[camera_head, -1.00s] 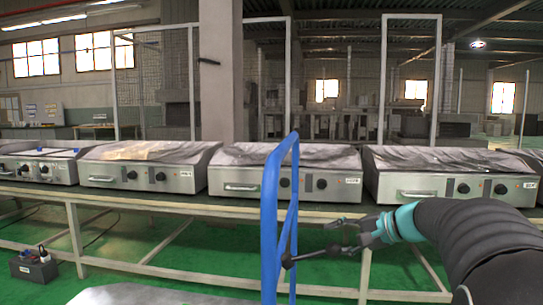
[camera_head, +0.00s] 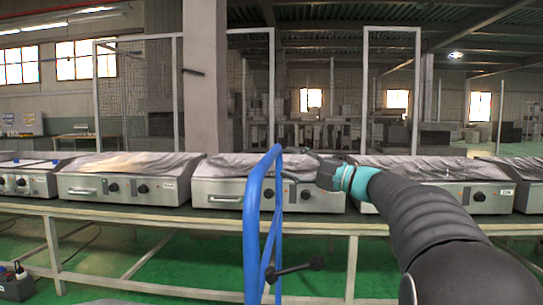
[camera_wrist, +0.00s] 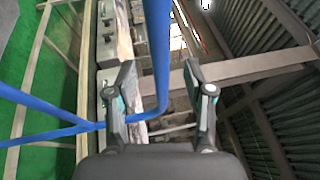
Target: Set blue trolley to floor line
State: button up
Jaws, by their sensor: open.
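The blue trolley shows as its upright tubular handle (camera_head: 252,225) in the head view, in front of the workbench. My gripper (camera_head: 288,166) is at the right side of the handle's upper part, well above the floor. In the wrist view, my gripper (camera_wrist: 158,66) has its two fingers spread apart. The blue handle tube (camera_wrist: 161,45) runs between the fingers in that picture and bends to the left. I cannot tell whether a finger touches it. Most of the trolley below the handle is out of view. I cannot make out a floor line.
A long workbench (camera_head: 130,213) carries several grey heating appliances (camera_head: 125,180) behind the handle. A black bar (camera_head: 295,270) crosses low beside the handle. A dark box (camera_head: 15,285) stands at lower left. Green floor (camera_head: 200,262) shows beneath the bench.

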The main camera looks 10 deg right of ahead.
jog(key=x, duration=0.6)
jog(key=shift+w+a+r+p, duration=0.15)
jog(key=shift+a+p, duration=0.1)
jog(key=shift+p, duration=0.15)
grip_shut()
